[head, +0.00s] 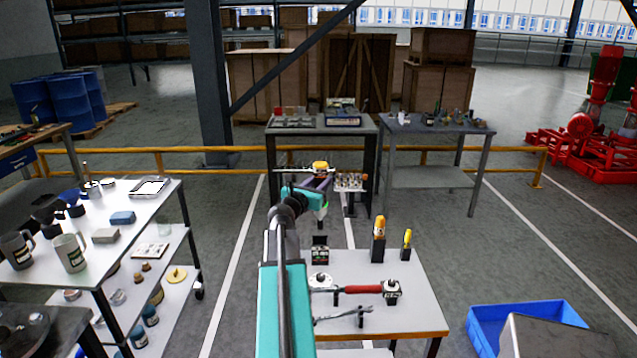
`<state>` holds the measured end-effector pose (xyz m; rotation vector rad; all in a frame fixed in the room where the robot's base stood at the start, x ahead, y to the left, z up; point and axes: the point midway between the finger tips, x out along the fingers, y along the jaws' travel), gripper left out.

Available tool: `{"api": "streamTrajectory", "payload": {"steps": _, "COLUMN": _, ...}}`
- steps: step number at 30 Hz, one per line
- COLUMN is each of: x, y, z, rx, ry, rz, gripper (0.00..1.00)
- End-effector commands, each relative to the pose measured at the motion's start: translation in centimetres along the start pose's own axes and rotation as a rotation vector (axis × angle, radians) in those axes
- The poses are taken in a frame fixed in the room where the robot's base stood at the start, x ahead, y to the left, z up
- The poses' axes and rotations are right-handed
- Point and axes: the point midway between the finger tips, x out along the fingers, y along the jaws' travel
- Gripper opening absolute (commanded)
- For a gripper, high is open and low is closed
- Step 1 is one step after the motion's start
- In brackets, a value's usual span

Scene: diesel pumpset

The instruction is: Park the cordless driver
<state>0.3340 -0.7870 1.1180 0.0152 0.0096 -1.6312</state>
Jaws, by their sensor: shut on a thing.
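My arm reaches forward over the white work table (410,318). My gripper (319,181) is at its far end, small and partly hidden by the wrist. It is shut on a yellow and dark tool (320,167), which looks like the cordless driver. The tool is held up beyond the table's far edge, and its lower part is hard to make out. On the white table, an orange-topped tool (379,238) stands upright in a dark holder. A slimmer yellow and black tool (406,243) stands upright to its right. A small dark box-like holder (320,250) stands to their left.
A red-handled tool (363,289) and a wrench (342,315) lie on the white table. Blue bin (485,325) is on the floor at right. A shelved cart (150,205) with mugs is at left.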

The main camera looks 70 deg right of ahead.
Motion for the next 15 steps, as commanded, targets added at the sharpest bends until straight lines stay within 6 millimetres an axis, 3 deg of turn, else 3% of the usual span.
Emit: {"api": "streamTrajectory", "payload": {"steps": 15, "x": 0.8, "y": -1.6, "z": 0.2, "rx": -0.003, "ry": -0.003, "rz": -0.019, "gripper": 0.00}}
